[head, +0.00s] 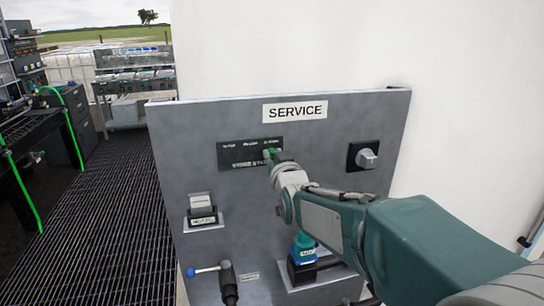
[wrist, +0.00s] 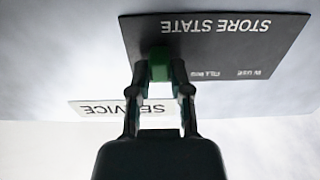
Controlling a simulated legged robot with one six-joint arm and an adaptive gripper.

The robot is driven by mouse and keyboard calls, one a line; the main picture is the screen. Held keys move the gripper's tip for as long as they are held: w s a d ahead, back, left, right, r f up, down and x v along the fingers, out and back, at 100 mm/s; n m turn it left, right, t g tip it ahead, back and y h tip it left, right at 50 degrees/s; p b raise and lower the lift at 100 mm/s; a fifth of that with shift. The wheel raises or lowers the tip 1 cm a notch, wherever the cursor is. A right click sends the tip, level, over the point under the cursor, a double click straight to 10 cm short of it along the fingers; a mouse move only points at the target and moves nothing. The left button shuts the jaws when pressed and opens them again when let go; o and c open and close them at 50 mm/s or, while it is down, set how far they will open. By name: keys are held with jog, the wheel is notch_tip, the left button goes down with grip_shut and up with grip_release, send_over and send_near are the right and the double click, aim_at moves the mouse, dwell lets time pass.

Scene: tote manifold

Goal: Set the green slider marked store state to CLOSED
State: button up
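The black store state plate (head: 235,155) is on the grey service panel, with three small labels along its top edge. In the wrist view the plate (wrist: 225,40) appears upside down, reading STORE STATE, with FILLING and a partly blurred IN USE label. The green slider (wrist: 160,66) is left of FILLING there; in the head view it is at the plate's right end, below the third label, too blurred to read surely. My gripper (wrist: 160,78) has its fingers against both sides of the slider. In the head view my gripper (head: 274,160) partly hides the plate's lower right.
A SERVICE sign (head: 295,111) is above the plate. A grey knob (head: 366,157) is to the right, a white rocker switch (head: 202,205) lower left. A blue-ended lever (head: 205,270) and a teal-topped device (head: 304,250) are below. Grated floor (head: 110,215) is clear on the left.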

jog(key=o, duration=0.4)
jog(key=shift+w+d, duration=0.1)
jog(key=shift+d, duration=0.5)
jog(key=shift+a, duration=0.1)
jog(key=v, duration=1.2)
